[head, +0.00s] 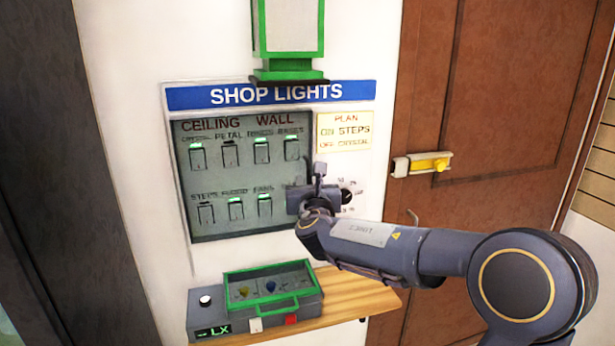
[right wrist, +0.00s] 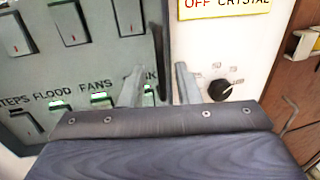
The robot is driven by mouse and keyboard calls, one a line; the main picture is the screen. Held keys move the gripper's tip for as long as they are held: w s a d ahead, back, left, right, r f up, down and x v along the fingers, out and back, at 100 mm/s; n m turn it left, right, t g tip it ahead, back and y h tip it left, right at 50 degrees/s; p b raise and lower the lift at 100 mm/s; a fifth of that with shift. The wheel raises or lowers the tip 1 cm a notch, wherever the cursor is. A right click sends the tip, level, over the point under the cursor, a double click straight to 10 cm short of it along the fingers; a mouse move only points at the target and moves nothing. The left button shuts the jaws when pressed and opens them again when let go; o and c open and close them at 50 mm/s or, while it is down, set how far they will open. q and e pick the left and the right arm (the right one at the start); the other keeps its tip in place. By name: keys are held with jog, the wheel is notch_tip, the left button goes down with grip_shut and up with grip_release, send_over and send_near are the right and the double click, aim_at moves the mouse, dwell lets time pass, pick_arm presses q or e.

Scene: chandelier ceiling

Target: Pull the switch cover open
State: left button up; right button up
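The switch cover (head: 222,177) looks like a grey tinted panel over two rows of labelled switches under the SHOP LIGHTS sign. It appears to lie flat against the wall. My right gripper (head: 318,178) is at its lower right edge and hides part of it. In the right wrist view, the fingers of this gripper (right wrist: 160,72) are apart. A dark upright bar (right wrist: 158,40) at the cover's right edge shows between them. I cannot tell whether either finger touches it. My left gripper is not in view.
A rotary dial (right wrist: 226,90) is close to the right of the gripper. Below, a control box (head: 205,318) with a green-framed lid (head: 268,270) sits on a wooden shelf (head: 360,300). A green-framed lamp (head: 290,70) is above. A brown door (head: 500,110) with a latch (head: 422,164) is to the right.

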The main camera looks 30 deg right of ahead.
jog(key=shift+w+d, duration=0.35)
jog(key=shift+w, duration=0.3)
grip_shut()
